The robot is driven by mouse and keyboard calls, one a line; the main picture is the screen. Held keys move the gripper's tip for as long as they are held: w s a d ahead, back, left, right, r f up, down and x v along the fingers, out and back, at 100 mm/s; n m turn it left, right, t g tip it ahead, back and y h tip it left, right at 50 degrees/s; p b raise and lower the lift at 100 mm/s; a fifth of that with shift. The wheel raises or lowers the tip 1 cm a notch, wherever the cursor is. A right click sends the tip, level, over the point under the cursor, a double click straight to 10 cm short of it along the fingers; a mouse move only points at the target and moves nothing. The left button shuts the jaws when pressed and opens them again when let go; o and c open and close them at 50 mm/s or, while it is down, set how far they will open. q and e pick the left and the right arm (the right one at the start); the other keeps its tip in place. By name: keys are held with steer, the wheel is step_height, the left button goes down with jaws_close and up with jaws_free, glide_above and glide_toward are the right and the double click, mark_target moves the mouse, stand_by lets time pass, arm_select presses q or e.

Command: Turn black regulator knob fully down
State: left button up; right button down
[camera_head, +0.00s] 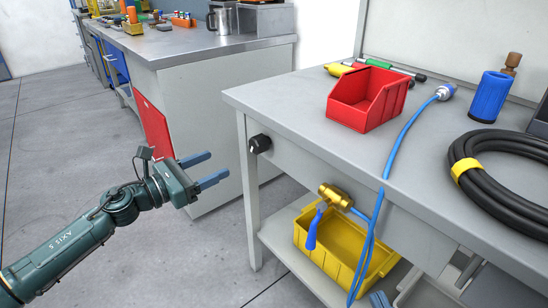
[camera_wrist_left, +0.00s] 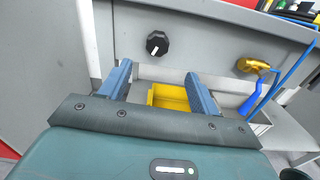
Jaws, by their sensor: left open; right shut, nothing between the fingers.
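The black regulator knob (camera_head: 260,143) sits on the front left of the grey workbench's apron. In the left wrist view the knob (camera_wrist_left: 157,43) shows a white mark pointing down and slightly left. My left gripper (camera_head: 219,164) is open and empty, left of the knob and apart from it. In the left wrist view the knob appears beyond and above the gap between the blue fingers (camera_wrist_left: 158,70). My right gripper (camera_head: 380,299) shows only its blue fingertips at the bottom edge, shut and empty; the rest is hidden.
A brass valve with blue handle (camera_head: 312,228) projects from the apron, right of the knob. A blue hose (camera_head: 396,150) hangs down the front. A yellow bin (camera_head: 378,262) stands on the lower shelf. A red bin (camera_head: 352,112) is on top. Floor left of the bench is clear.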

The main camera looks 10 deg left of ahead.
mark_target(253, 146)
arm_select(q)
steer(key=shift+m, duration=0.5)
steer(key=x, duration=1.3)
steer(key=shift+w+d, duration=0.1)
steer(key=shift+w, duration=0.25)
steer(key=c, duration=1)
steer(key=shift+o, duration=0.2)
